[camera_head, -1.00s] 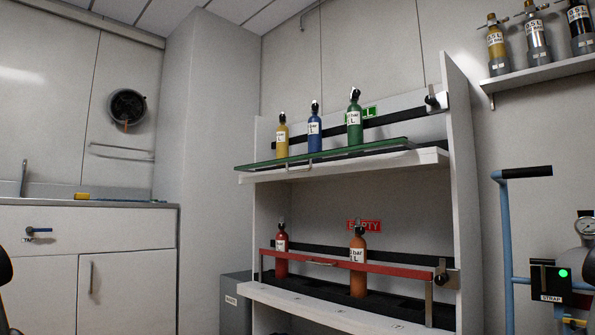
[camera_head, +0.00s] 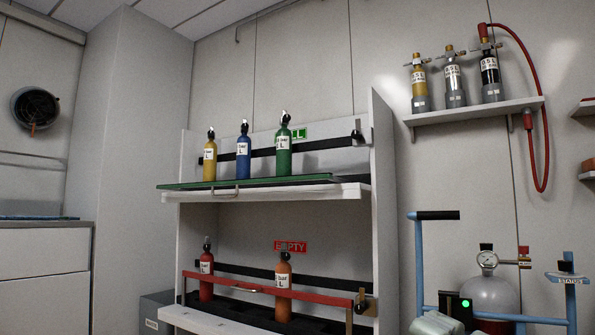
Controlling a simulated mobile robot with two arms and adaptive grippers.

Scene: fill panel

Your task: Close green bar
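The green bar (camera_head: 265,183) lies low and roughly flat along the front of the upper shelf (camera_head: 300,194) of the white rack. Its left end juts out past the shelf.
A red bar (camera_head: 240,288) runs across the lower shelf in front of a red bottle (camera_head: 206,285) and an orange bottle (camera_head: 283,292). A blue-framed trolley (camera_head: 420,265) with a gas cylinder (camera_head: 490,300) stands at the right. A counter (camera_head: 45,265) is at the left.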

